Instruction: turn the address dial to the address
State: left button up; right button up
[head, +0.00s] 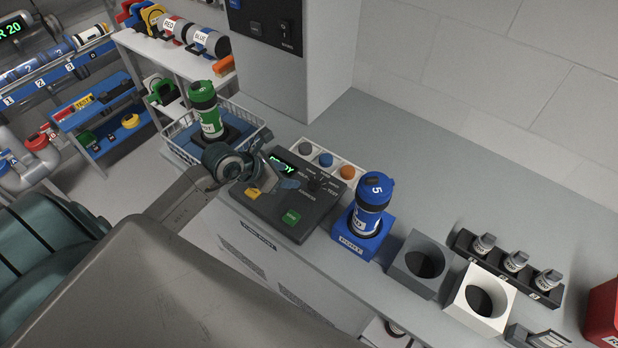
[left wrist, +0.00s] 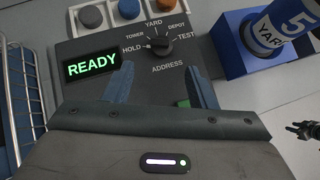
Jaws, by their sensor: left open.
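The address dial (left wrist: 160,46) is a dark round knob on the grey control panel (left wrist: 110,48). The labels HOLD, TOWER, YARD, DEPOT and TEST surround it. I cannot tell for sure which label its pointer faces. The dial also shows in the head view (head: 316,185). The panel's screen (left wrist: 92,66) reads READY in green. My left gripper (left wrist: 162,84) is open over the panel, and its two blue-grey fingers stand apart on either side below the dial. It also shows in the head view (head: 279,183). A small dark shape at the left wrist view's right edge may be my right gripper.
A blue-capped YARD canister (head: 371,200) stands in a blue holder just right of the panel. A green canister (head: 207,112) stands in a wire basket to the left. The counter behind is clear.

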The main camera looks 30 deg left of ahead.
aim_at(314, 180)
pick_arm(q)
jog(key=p+x, duration=0.3)
jog(key=x, duration=0.6)
jog(key=shift+w+d+f+p, duration=0.15)
jog(key=shift+w+f+p, duration=0.1)
jog(key=shift+p, duration=0.1)
jog(key=shift+w+d+f, duration=0.15)
jog(key=shift+w+f, duration=0.05)
jog(key=shift+f, duration=0.25)
